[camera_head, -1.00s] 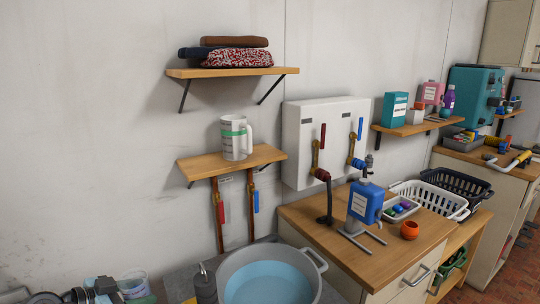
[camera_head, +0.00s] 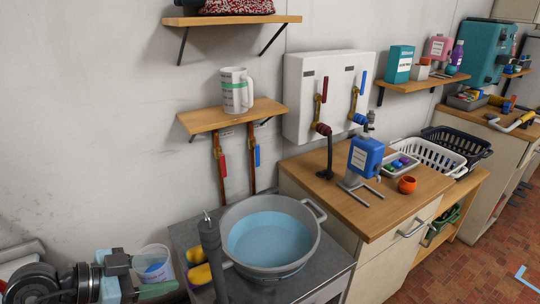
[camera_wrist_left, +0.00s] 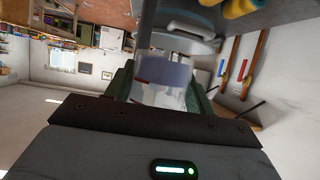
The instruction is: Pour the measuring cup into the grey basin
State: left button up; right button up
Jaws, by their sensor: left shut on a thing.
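The measuring cup (camera_head: 154,266) is a clear cup with blue liquid in it, at the lower left of the head view. My left gripper (camera_head: 146,277) is shut on it, with one green finger on each side. The cup looks about upright, left of the basin and apart from it. In the left wrist view the cup (camera_wrist_left: 172,75) sits between the fingers, partly hidden by the gripper body. The grey basin (camera_head: 308,240) is round, with side handles and light blue water, and stands on a dark grey counter. My right gripper is not in view.
A dark grey upright fixture (camera_head: 212,262) and a yellow item (camera_head: 199,275) stand between cup and basin. A shelf (camera_head: 200,121) with a white jug (camera_head: 236,92) hangs above. A wooden counter (camera_head: 300,167) with a blue dispenser (camera_head: 365,157) is right of the basin.

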aim_at(269, 238)
jog(key=i+z, duration=0.15)
jog(key=z, duration=0.3)
jog(key=i+j+z, duration=0.15)
jog(key=z, duration=0.35)
